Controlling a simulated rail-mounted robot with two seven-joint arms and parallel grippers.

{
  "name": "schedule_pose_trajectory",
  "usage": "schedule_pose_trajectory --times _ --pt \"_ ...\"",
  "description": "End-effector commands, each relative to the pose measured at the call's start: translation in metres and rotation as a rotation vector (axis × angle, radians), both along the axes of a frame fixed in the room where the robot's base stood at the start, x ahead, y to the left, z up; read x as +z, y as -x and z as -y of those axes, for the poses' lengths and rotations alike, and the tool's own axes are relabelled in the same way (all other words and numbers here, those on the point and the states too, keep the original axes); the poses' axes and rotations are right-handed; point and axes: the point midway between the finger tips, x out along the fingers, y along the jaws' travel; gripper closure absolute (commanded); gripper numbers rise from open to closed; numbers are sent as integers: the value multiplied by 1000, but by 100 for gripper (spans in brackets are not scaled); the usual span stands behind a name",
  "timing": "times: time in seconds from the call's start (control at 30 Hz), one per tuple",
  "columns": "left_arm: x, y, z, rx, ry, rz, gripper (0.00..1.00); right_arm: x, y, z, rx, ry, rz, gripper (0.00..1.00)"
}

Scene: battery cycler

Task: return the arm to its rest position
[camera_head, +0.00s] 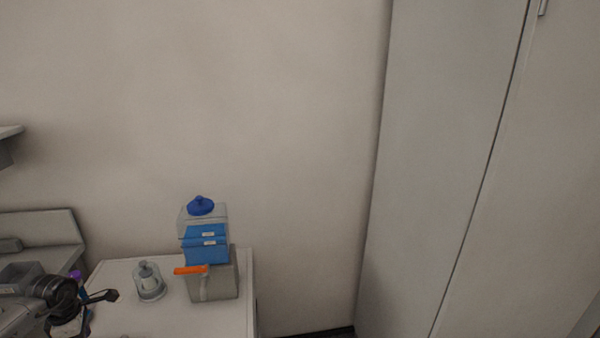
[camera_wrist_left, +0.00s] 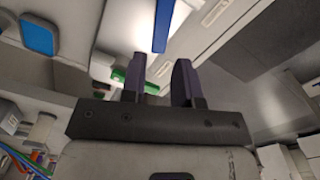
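My left arm comes in at the lower left of the head view. Its dark left gripper (camera_head: 98,306) is by the left side of the white cabinet top. In the left wrist view my left gripper (camera_wrist_left: 160,76) has its two dark fingers apart, with nothing held between them. My right arm and right gripper are not in view.
The white cabinet top (camera_head: 165,315) carries a clear, knobbed jar (camera_head: 149,282) and a grey bin (camera_head: 222,284) with an orange handle. Blue boxes (camera_head: 207,246) and a blue-lidded clear container (camera_head: 200,208) are stacked there. A tall cabinet (camera_head: 440,150) stands right. A shelf edge (camera_head: 10,131) juts in at left.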

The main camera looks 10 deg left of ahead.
Motion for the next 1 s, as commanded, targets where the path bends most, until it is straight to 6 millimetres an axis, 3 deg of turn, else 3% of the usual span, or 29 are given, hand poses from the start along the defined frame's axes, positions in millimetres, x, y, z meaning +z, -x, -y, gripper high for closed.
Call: schedule_pose_trajectory --times 0.17,0.37,0.5,0.67,0.9,1.0 --pt "3 -28 -2 137 0 176 71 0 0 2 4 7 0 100" --pt "33 -97 15 347 184 613 71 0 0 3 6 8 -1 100" --pt "81 -138 44 487 423 917 71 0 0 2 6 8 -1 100" --pt "160 -165 76 666 774 1228 71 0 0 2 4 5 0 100" --pt "282 -159 113 1015 1439 1537 71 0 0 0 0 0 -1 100" --pt "312 -145 129 1220 1741 1558 71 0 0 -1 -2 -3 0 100"
